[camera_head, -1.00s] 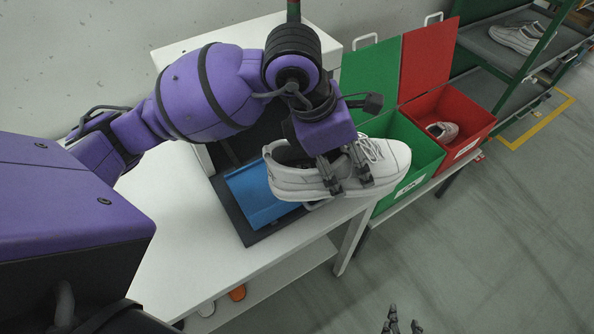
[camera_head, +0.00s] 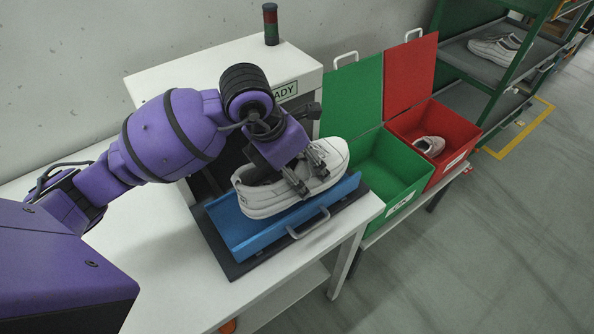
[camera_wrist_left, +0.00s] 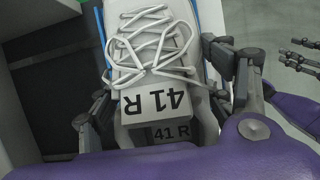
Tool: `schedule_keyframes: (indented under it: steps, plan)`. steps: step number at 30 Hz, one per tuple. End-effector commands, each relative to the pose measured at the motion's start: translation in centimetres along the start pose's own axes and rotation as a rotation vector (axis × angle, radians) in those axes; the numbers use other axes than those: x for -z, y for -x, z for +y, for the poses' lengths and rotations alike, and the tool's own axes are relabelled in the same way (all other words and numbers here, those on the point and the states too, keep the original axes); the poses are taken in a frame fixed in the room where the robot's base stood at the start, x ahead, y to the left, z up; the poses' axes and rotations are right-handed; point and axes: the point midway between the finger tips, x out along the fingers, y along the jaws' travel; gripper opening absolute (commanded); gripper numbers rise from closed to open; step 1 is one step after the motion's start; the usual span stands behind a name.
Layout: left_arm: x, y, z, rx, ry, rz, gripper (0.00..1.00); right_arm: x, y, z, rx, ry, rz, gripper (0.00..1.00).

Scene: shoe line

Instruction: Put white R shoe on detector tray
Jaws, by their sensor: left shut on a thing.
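The white R shoe (camera_head: 293,190) is over the blue detector tray (camera_head: 265,238), lengthwise along it, toe to the right. I cannot tell whether its sole touches the tray. My left gripper (camera_head: 307,178) is shut on the shoe from above, its fingers across the laced part. In the left wrist view the shoe (camera_wrist_left: 140,60) lies between the fingers, with white laces and "41 R" upside down on its tongue. My right gripper (camera_wrist_left: 300,55) shows at the right edge of that view, fingers apart and empty; it is outside the head view.
The tray has a front handle (camera_head: 308,224) and sits before a white machine (camera_head: 200,62) with a signal lamp (camera_head: 270,24). An open green bin (camera_head: 408,172) and a red bin (camera_head: 462,140) holding a shoe (camera_head: 430,146) stand to the right. A rack (camera_head: 460,65) holds more shoes.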

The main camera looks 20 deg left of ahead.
Motion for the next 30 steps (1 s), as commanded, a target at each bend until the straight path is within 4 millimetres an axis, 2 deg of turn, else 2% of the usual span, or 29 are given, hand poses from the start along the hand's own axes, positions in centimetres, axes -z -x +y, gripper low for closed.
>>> schedule_keyframes:
  steps: [1, 2, 8, 15, 25, 26, 27, 30]
  plan:
    - [0.3, -0.9, 0.5, 0.002, 0.001, 0.001, 0.36, -0.9, -0.2, 0.2, -0.004, 0.001, -0.013, 0.4]
    - [0.3, -0.9, 0.7, 0.001, 0.0, -0.001, 0.36, -1.0, -0.2, 0.3, -0.006, 0.001, -0.013, 0.4]
    - [0.4, -1.5, 1.6, -0.002, -0.001, -0.006, 0.36, -0.2, -0.8, 0.1, -0.005, -0.001, 0.006, 0.4]
    - [1.8, -4.7, 1.8, 0.001, -0.001, -0.003, 0.36, -1.4, -1.8, 0.4, -0.016, -0.003, 0.004, 0.4]
    - [1.7, -4.5, 1.9, -0.005, -0.003, -0.008, 0.36, -1.4, -1.6, 0.8, -0.021, 0.001, 0.004, 0.4]
    - [1.7, -4.6, 1.9, -0.004, -0.003, -0.007, 0.76, -1.4, -1.7, 0.8, -0.021, 0.001, 0.004, 0.4]
    - [1.7, -4.6, 1.9, -0.005, -0.003, -0.007, 0.81, -1.4, -1.6, 0.8, -0.021, 0.002, 0.005, 0.4]
    - [1.7, -4.5, 1.9, -0.005, -0.003, -0.008, 0.82, -1.4, -1.6, 0.8, -0.019, 0.003, 0.004, 0.4]
